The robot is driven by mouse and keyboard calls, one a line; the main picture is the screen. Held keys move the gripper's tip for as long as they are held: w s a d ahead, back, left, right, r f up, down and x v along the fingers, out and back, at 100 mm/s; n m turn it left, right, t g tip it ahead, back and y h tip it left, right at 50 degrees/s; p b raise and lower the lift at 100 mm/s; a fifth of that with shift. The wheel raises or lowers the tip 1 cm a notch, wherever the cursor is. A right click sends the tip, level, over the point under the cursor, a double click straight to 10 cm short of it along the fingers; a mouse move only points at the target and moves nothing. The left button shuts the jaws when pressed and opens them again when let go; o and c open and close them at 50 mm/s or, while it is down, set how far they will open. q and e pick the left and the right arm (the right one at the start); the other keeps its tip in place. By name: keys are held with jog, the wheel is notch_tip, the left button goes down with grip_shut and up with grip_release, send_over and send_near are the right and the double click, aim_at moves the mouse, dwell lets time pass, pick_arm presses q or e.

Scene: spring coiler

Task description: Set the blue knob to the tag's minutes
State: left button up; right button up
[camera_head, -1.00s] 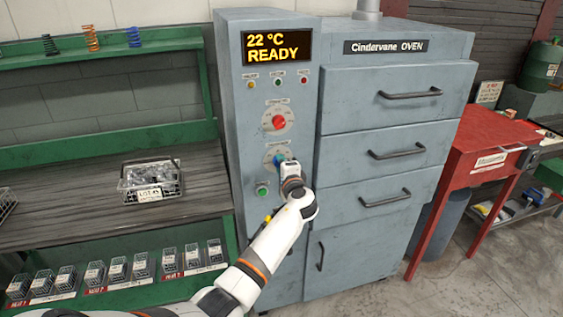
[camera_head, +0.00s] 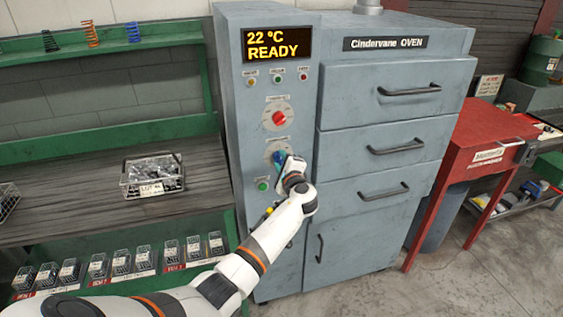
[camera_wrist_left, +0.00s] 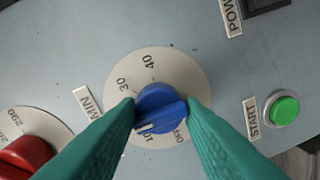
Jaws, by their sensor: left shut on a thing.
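The blue knob (camera_wrist_left: 162,108) sits on a pale dial in the left wrist view, with 40, 30, 10 and OFF legible around it. The green fingers of my left gripper (camera_wrist_left: 163,115) are shut on the knob from both sides. A white mark on the knob lies at its lower left, near the 10; its exact setting I cannot tell. In the head view the knob (camera_head: 279,158) is partly hidden by my left gripper (camera_head: 285,165). The wire basket (camera_head: 151,194) on the bench carries a white tag (camera_head: 152,188), too small to read surely. My right gripper is out of view.
The oven panel has a red knob (camera_head: 279,118) above and a green button (camera_head: 263,185) below; the wrist view labels the green button (camera_wrist_left: 284,108) START. The display (camera_head: 276,45) reads 22 °C READY. Drawers (camera_head: 390,90) stand right of the panel. Small bins line the lower shelf.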

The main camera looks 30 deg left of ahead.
pick_arm(q)
jog(key=shift+r, duration=0.1)
jog(key=o, duration=0.9)
jog(key=shift+o, duration=0.2)
jog(key=shift+s+d, duration=0.25)
jog(key=shift+d, duration=0.15)
jog(key=b+v, duration=0.1)
jog(key=v, duration=1)
